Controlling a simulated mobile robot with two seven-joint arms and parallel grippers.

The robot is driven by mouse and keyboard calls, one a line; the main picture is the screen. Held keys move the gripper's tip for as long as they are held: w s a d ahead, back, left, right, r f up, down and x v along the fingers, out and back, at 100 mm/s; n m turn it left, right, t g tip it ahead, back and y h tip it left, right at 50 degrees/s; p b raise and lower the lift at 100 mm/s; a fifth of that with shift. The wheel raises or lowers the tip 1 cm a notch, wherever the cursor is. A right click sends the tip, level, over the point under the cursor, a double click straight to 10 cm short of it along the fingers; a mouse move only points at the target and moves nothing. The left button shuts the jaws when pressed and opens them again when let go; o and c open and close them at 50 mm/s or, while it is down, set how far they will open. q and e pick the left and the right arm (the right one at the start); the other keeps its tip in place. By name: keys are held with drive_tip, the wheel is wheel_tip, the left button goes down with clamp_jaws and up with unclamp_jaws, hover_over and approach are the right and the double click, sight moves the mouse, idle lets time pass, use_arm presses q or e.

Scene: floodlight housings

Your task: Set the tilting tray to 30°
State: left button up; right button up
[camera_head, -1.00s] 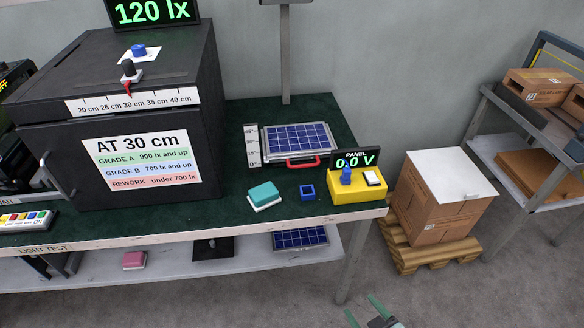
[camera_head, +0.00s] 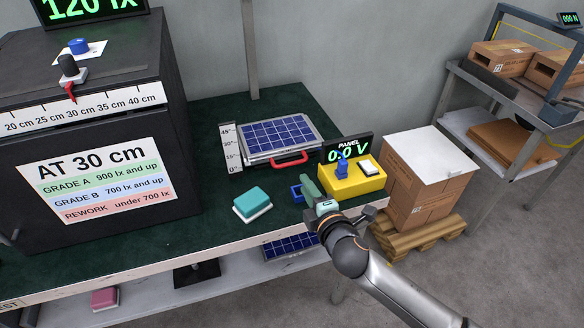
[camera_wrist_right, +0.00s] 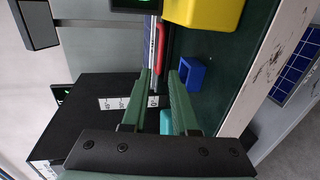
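The tilting tray (camera_head: 313,128) lies low on the green bench top with a blue solar panel (camera_head: 277,135) on it. Its red handle (camera_head: 290,158) is on the front edge and also shows in the right wrist view (camera_wrist_right: 161,45). A white angle scale (camera_head: 230,148), marked 0° to 45°, stands at its left; the tray looks near the bottom of it. My right gripper (camera_head: 306,182) is in front of the tray, right of the handle and apart from it. In the right wrist view its green fingers (camera_wrist_right: 163,72) are open and empty. My left gripper is not in view.
A yellow meter box (camera_head: 352,184) reading 0.0 V stands right of the tray. A small blue square holder (camera_head: 296,191) is partly behind my gripper. A teal block (camera_head: 252,202) lies in front. The large black test box (camera_head: 160,110) stands at left.

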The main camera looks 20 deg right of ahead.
sight(291, 165)
drive_tip(key=b+x, duration=0.1)
drive_tip(key=x, duration=0.8)
drive_tip(key=shift+w+f, duration=0.1)
drive_tip(key=shift+w, duration=0.15)
drive_tip(key=shift+c, duration=0.4)
clamp_jaws()
idle(0.6)
